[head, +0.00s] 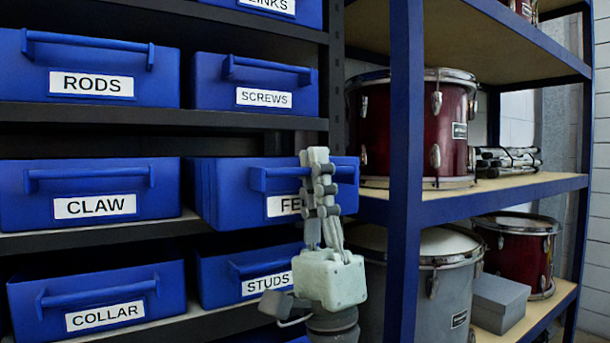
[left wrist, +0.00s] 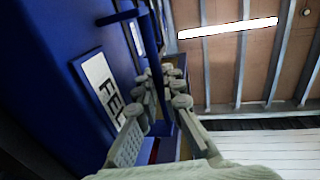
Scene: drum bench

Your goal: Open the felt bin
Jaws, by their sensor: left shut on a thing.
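The felt bin (head: 230,195) is a blue drawer-like bin in the middle row of the rack, right column. It stands out past the shelf edge, with part of its left side showing. Its white label, partly covered by my gripper, reads "FE" in the head view and also shows in the left wrist view (left wrist: 101,82). My left gripper (head: 317,165) is upright in front of the bin and shut on its handle (head: 275,178), near the handle's right part. The fingers hide the exact contact. My left gripper also shows in the left wrist view (left wrist: 160,85). My right gripper is not in view.
Other blue bins sit around it: screws (head: 257,83) above, studs (head: 243,275) below, claw (head: 95,190) to the left. A blue rack post (head: 403,150) stands just right of my gripper. Drums, such as the red one (head: 405,128), fill the right shelves.

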